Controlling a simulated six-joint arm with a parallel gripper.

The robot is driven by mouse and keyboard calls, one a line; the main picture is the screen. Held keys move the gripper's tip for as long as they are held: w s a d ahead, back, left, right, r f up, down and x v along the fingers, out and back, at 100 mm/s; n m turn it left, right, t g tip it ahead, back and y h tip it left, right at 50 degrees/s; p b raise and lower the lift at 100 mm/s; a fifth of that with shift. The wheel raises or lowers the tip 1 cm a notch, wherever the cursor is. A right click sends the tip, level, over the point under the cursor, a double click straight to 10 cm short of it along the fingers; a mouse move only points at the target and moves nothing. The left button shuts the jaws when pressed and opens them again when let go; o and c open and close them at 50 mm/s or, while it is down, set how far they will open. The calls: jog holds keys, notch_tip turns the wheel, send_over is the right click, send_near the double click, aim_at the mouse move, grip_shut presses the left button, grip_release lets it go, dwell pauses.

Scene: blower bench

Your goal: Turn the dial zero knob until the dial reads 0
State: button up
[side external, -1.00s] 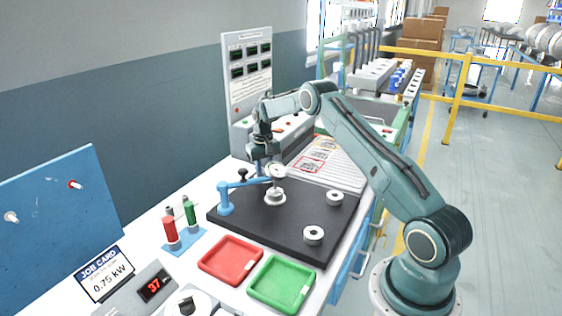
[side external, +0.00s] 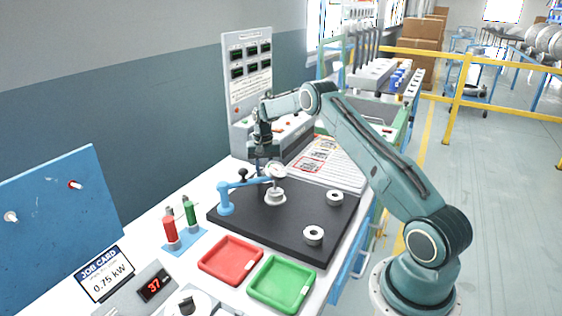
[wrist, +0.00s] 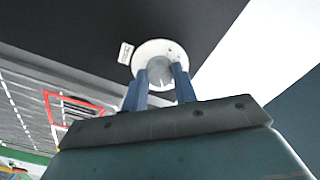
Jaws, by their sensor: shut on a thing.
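The small round dial (side external: 277,171) stands on the blue arm stand (side external: 226,203) above a ring part (side external: 275,197) on the black plate (side external: 300,229). Its face is too small to read. My gripper (side external: 264,166) is just behind the dial, partly hidden by it. In the wrist view, the blue fingers of my gripper (wrist: 160,88) close in on a white round part (wrist: 152,50) with a grey middle. My gripper is shut on the dial zero knob, which is mostly hidden between the fingers.
Two loose rings (side external: 335,198) (side external: 313,235) lie on the plate. A red tray (side external: 231,260) and a green tray (side external: 282,284) stand in front. Red and green bottles (side external: 170,230) stand at left. A panel (side external: 247,75) with displays rises behind my gripper.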

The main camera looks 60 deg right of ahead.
jog(key=shift+m, duration=0.8)
jog(key=o, duration=1)
jog(key=shift+r, duration=0.15)
notch_tip(320, 180, up, 14)
jog(key=shift+f, duration=0.2)
jog(key=shift+r, duration=0.1)
